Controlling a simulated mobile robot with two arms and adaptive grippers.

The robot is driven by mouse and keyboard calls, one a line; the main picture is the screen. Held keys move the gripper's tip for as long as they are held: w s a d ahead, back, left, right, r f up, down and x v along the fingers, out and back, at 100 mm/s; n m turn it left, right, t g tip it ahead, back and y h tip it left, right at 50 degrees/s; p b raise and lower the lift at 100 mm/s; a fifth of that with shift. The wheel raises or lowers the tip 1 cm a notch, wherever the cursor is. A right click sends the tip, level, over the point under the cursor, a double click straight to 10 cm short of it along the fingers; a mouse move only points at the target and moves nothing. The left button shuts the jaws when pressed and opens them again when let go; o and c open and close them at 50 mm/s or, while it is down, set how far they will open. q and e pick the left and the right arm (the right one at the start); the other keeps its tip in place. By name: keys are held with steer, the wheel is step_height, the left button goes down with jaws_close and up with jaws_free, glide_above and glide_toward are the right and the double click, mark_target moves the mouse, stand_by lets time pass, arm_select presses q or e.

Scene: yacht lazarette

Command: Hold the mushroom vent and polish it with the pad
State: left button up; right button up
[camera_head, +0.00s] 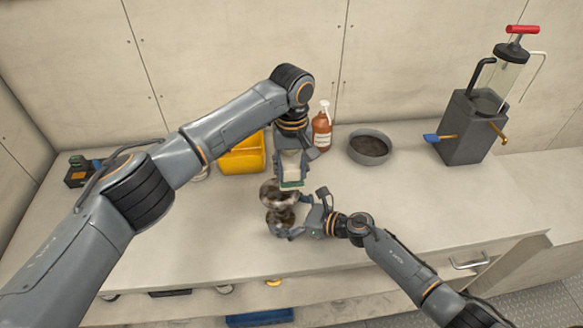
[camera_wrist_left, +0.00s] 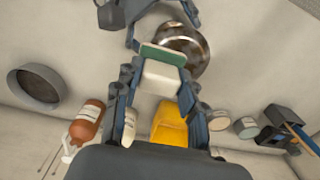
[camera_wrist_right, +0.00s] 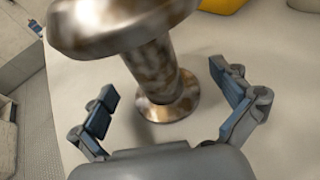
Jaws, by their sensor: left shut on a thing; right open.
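The mushroom vent (camera_head: 273,194) is a metal piece with brown tarnish blotches, standing upright on the counter. It has a domed cap, a narrower stem and a flared foot, clearest in the right wrist view (camera_wrist_right: 155,75). My left gripper (camera_head: 291,181) is shut on the pad (camera_wrist_left: 161,78), a white block with a green face. The pad is beside the vent's cap; I cannot tell whether they touch. My right gripper (camera_wrist_right: 170,100) is open, with its fingers on either side of the vent's stem and foot, apart from it.
A yellow bin (camera_head: 243,158), an amber bottle (camera_head: 322,128) and a grey bowl (camera_head: 370,147) stand behind the vent. A grey pump unit (camera_head: 468,125) is at the back right. A dark boxy tool (camera_head: 80,172) is at the far left.

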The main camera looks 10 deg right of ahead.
steer(key=c, duration=1.7)
steer(key=shift+c, duration=0.2)
